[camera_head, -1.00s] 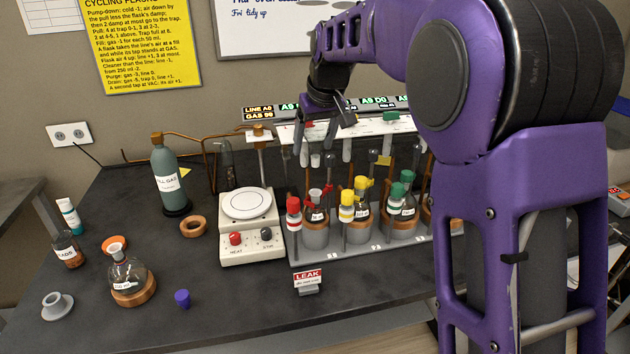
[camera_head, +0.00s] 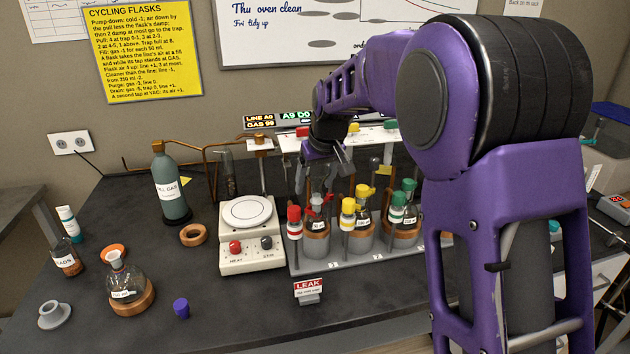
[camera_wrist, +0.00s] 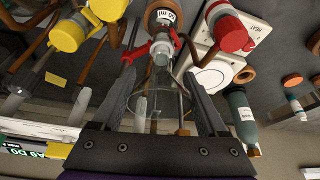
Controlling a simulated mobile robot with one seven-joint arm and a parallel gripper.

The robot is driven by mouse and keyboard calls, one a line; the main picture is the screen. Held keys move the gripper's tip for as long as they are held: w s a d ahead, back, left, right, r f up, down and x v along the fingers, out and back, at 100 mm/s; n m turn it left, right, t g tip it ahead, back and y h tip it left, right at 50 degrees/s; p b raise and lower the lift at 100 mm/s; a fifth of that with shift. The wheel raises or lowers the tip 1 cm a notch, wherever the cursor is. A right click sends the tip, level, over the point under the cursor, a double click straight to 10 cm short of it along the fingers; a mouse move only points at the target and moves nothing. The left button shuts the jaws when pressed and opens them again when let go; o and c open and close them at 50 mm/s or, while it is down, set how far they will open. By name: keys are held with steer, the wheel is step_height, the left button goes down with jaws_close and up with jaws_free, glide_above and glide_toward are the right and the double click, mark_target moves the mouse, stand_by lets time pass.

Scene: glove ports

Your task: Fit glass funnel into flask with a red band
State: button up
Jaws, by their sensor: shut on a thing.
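My gripper (camera_head: 322,176) is above the rack's left station, pointing down. In the wrist view my gripper (camera_wrist: 158,95) has its two fingers on either side of a clear glass funnel (camera_wrist: 152,100), wide mouth toward the palm and stem pointing away. The small flask with red fittings at its neck (camera_head: 317,226) sits in a brown ring below. The funnel is hard to make out in the head view.
A red-capped post (camera_head: 294,222) stands close left of the flask, and a yellow-capped post (camera_head: 347,214) close right. Green-marked items (camera_head: 397,208) are further right. A hotplate (camera_head: 247,212) is left. The panel with taps (camera_head: 375,133) is behind.

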steer(key=shift+f, duration=0.4)
steer(key=o, duration=1.2)
steer(key=shift+o, duration=0.2)
steer(key=p+v, duration=0.1)
steer(key=v, duration=1.2)
steer(key=shift+w+r, duration=0.2)
steer(key=shift+r, duration=0.05)
